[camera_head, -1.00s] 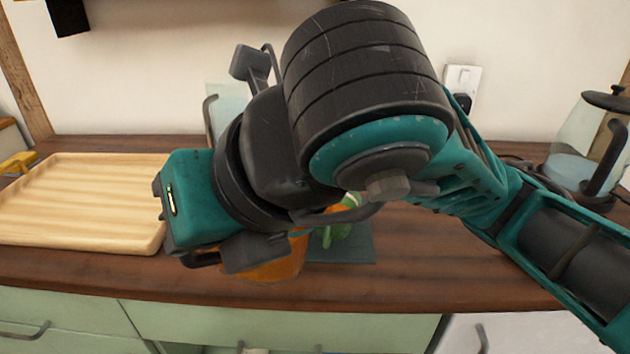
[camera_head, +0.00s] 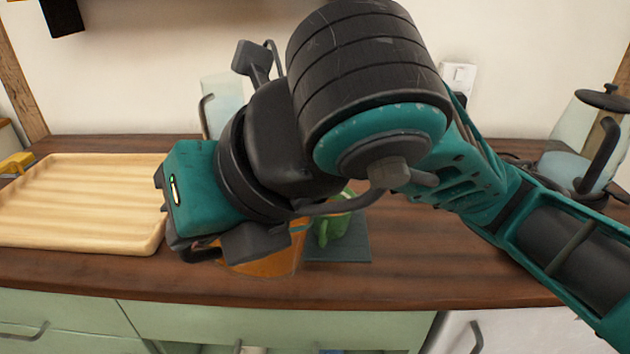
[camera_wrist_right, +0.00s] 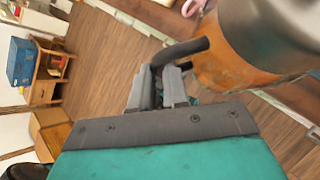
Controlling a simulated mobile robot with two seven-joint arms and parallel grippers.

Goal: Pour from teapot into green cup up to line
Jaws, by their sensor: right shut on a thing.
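The orange teapot (camera_head: 268,262) shows below my right wrist in the head view, low over the counter's front part. In the right wrist view the teapot (camera_wrist_right: 235,62) is close, with a dark handle. My right gripper (camera_wrist_right: 165,85) is shut on that handle. The green cup (camera_head: 336,228) stands on a dark mat just right of the teapot, partly hidden by my right arm. Its inside, its line and any liquid in it cannot be made out. The teapot's spout is hidden. My left gripper is not in view.
A pale wooden tray (camera_head: 80,205) lies on the counter (camera_head: 430,260) at left. A clear jug (camera_head: 222,100) stands behind my wrist. A glass kettle (camera_head: 575,160) stands at far right. The dark mat (camera_head: 350,253) lies under the cup. Counter right of the mat is bare.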

